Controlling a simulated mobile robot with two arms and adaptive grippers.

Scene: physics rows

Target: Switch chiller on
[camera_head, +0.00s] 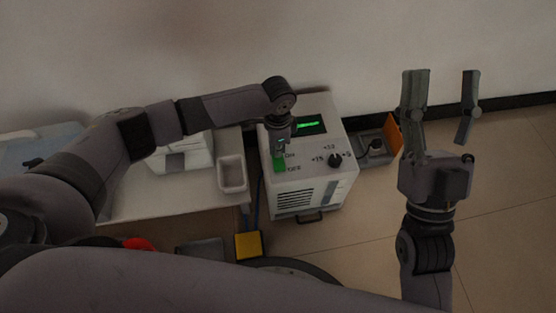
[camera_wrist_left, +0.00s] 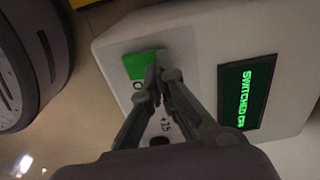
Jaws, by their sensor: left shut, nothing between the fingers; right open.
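The chiller (camera_head: 310,185) is a white box on the floor with a dark display (camera_head: 311,125) showing green text. In the left wrist view the display (camera_wrist_left: 246,92) reads "SWITCHED O" and an unclear ending. A green switch (camera_head: 280,165) sits on the chiller's top panel. The switch also shows in the left wrist view (camera_wrist_left: 141,64). My left gripper (camera_wrist_left: 156,72) is shut and empty, with its fingertips at the edge of the switch; whether they touch or press it I cannot tell. My right gripper (camera_head: 441,80) is open and empty, right of the chiller.
A black knob (camera_head: 335,160) sits on the chiller's panel, right of the switch. A white table (camera_head: 170,203) with a white tray (camera_head: 232,174) stands to the left. A yellow block (camera_head: 249,246) lies in front. A grey item with an orange panel (camera_head: 393,134) stands at right.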

